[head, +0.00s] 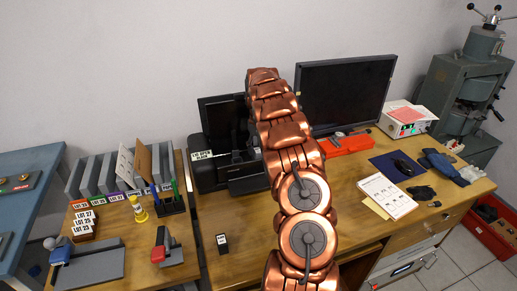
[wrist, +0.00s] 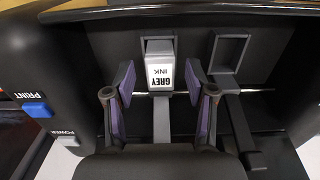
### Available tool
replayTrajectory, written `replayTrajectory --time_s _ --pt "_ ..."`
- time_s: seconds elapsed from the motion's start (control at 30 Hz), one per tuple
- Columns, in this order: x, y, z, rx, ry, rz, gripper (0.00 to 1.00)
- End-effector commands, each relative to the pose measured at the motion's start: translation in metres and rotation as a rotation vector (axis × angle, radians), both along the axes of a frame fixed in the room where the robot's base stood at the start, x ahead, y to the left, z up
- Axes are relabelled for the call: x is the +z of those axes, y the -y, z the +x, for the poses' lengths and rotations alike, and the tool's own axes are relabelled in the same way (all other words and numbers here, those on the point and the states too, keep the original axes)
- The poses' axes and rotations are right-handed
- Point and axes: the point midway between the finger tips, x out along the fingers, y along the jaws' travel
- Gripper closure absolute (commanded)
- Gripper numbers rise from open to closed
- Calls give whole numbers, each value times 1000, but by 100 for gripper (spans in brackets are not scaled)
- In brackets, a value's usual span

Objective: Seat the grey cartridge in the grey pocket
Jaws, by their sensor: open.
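The grey cartridge (wrist: 160,72), with a white label reading GREY INK, is at a grey-framed pocket in the black printer in the wrist view. Its body hides most of that pocket, so I cannot tell how deep it sits. My gripper (wrist: 161,85) is open, with one purple-padded finger on each side of the cartridge and a visible gap on both sides. A second pocket (wrist: 230,50) to the right is empty. In the head view my arm covers part of the printer (head: 205,176), and the cartridge cannot be made out.
A small black block with a white label (head: 222,243) lies on the wooden desk (head: 237,210) left of my arm. The printer's blue PRINT button (wrist: 38,109) is at the left in the wrist view. A monitor (head: 345,92) stands right of my arm.

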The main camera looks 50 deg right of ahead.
Motion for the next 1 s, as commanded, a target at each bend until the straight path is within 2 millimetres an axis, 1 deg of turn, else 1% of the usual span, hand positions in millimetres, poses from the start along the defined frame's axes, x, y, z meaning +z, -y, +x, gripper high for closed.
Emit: replayTrajectory --time_s 0.17,0.4,0.6,0.8,1.0 --pt "16 0 1 0 2 -1 45" --pt "57 1 2 2 5 -4 45" --pt "83 0 1 1 4 -2 45" --pt "102 0 1 2 2 -2 45" --pt "114 1 1 0 3 -1 45"
